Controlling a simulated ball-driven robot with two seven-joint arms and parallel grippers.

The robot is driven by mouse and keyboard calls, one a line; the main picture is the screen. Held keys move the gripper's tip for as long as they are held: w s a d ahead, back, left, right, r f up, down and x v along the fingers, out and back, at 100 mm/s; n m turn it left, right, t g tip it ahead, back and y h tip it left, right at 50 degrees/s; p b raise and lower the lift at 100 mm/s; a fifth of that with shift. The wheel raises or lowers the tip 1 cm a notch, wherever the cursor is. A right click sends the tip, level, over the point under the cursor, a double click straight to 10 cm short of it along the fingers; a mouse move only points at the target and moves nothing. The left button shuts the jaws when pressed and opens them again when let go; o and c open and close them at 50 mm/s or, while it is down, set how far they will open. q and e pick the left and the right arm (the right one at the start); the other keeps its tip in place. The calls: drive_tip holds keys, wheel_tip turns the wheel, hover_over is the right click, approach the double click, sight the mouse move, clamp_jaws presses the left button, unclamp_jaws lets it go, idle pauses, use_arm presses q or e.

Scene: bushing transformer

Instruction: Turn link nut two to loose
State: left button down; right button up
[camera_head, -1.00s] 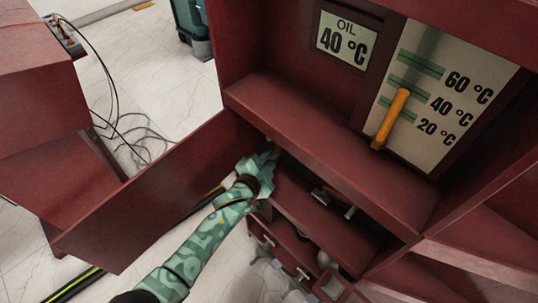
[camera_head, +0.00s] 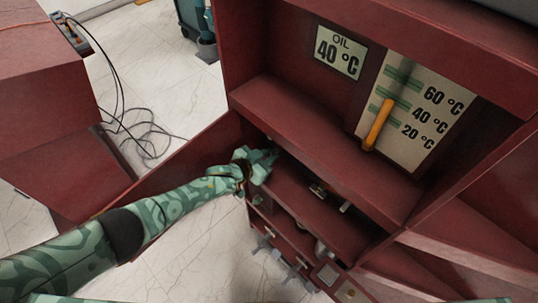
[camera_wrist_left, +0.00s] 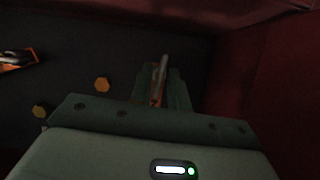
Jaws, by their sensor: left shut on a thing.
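My left gripper (camera_head: 262,163) reaches into the opening of the dark red cabinet, below the gauge panel, at its left side. In the left wrist view the gripper (camera_wrist_left: 163,85) is shut on a slim grey piece with a copper-coloured lower end (camera_wrist_left: 159,80). I cannot tell whether this is link nut two. What the fingers grip is mostly hidden in the head view. My right gripper is not in view.
The open cabinet door (camera_head: 185,165) stands left of my arm. A red ledge (camera_head: 310,145) overhangs the opening. An orange-tipped part (camera_wrist_left: 17,60) shows at the left of the wrist view. Above are the OIL sign (camera_head: 340,51) and a temperature gauge (camera_head: 415,115). Cables (camera_head: 148,130) lie on the floor.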

use_arm(q)
drive_tip(key=shift+w+n, duration=0.1)
drive_tip(key=shift+n, duration=0.2)
idle(0.4)
drive_tip(key=c, duration=1.6)
unclamp_jaws()
drive_tip(key=shift+g, duration=0.3)
drive_tip(key=p+v, duration=0.8)
drive_tip(key=v, duration=0.8)
drive_tip(key=shift+a+f, duration=0.2)
drive_tip(key=shift+a, duration=0.1)
